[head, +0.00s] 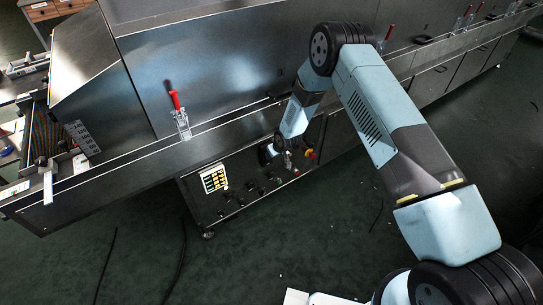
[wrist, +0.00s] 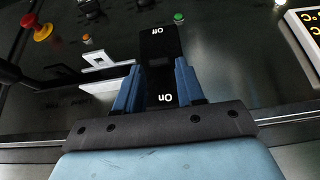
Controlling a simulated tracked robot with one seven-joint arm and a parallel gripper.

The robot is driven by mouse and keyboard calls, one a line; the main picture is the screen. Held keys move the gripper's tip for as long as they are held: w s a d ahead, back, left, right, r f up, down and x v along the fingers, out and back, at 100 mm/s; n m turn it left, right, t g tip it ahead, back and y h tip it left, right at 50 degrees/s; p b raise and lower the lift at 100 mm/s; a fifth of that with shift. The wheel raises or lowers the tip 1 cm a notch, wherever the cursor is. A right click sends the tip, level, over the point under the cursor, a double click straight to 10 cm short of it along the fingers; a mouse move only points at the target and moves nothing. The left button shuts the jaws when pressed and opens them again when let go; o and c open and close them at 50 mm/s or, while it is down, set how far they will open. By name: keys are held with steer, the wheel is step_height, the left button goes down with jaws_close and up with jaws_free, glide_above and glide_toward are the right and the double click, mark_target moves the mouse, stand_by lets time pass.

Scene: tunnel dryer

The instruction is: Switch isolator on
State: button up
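The isolator's black plate (wrist: 160,45) is in the wrist view, marked "Off" at the top and "On" lower down, both upside down in this view. My gripper (wrist: 158,65) has its two blue fingers apart, one on each side of the lower part of the plate. Whether the fingers touch anything there cannot be told, and no separate isolator lever can be made out. In the head view my gripper (head: 285,153) is low at the front of the control panel (head: 235,200), and my arm hides the isolator.
A red emergency stop knob (wrist: 43,32) is at the wrist view's upper left, a green button (wrist: 179,17) right of the plate's top. A yellow-keyed keypad (head: 214,178) is on the panel's left.

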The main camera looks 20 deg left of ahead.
steer(key=v, duration=1.1)
